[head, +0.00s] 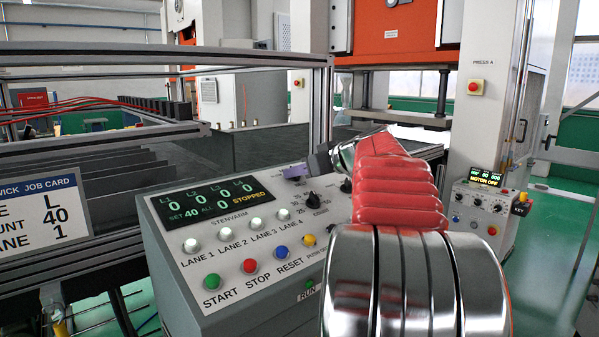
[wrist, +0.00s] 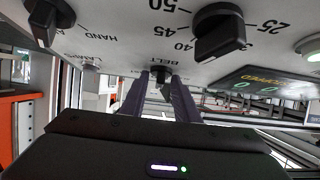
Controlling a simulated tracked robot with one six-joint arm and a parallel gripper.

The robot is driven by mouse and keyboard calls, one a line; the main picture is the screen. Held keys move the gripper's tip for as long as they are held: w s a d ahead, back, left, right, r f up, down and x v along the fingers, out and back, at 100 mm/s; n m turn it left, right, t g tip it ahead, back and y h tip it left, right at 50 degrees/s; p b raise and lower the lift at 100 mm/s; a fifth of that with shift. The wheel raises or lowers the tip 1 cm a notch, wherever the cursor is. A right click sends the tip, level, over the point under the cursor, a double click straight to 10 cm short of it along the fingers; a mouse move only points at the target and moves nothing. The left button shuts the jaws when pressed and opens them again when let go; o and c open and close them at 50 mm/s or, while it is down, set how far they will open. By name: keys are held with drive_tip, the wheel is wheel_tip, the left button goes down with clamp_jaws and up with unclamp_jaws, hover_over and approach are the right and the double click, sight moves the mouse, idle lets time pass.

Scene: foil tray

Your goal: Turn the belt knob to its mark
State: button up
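The belt knob (wrist: 161,74) is a small black knob under the printed word BELT on the grey control panel (head: 180,262). In the wrist view it sits between the tips of the two purple fingers of my gripper (wrist: 160,82). The fingers stand apart, one on each side of the knob; I cannot tell whether they touch it. In the head view my gripper (head: 297,172) is at the panel's far right edge, and the belt knob is hidden there. The knob's pointer and mark are not readable.
A black numbered dial (head: 312,198) and another selector knob (head: 346,186) are close to my gripper. The panel display (head: 215,200) reads STOPPED. Lane, start, stop and reset buttons fill the panel's front. A job card (head: 40,220) stands at left.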

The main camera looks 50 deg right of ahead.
drive_tip(key=shift+c, duration=0.4)
clamp_jaws()
drive_tip(key=shift+a+m+h, duration=0.15)
drive_tip(key=shift+m+h, duration=0.45)
drive_tip(key=shift+m, duration=0.1)
drive_tip(key=shift+w+a+m+g+h, duration=0.15)
drive_tip(key=shift+m+g+h, duration=0.35)
drive_tip(key=shift+m+h, duration=0.95)
drive_tip(key=shift+m, duration=0.45)
drive_tip(key=shift+w+a+m+g+h, duration=0.15)
drive_tip(key=shift+m+g+h, duration=0.9)
drive_tip(key=shift+m, duration=0.55)
drive_tip(key=shift+w+a+m+g+h, duration=0.15)
drive_tip(key=shift+m+g+h, duration=0.85)
drive_tip(key=shift+m, duration=0.6)
drive_tip(key=shift+o, duration=0.4)
unclamp_jaws()
drive_tip(key=shift+s, duration=0.1)
drive_tip(key=shift+a+r, duration=0.1)
drive_tip(key=shift+r, duration=0.05)
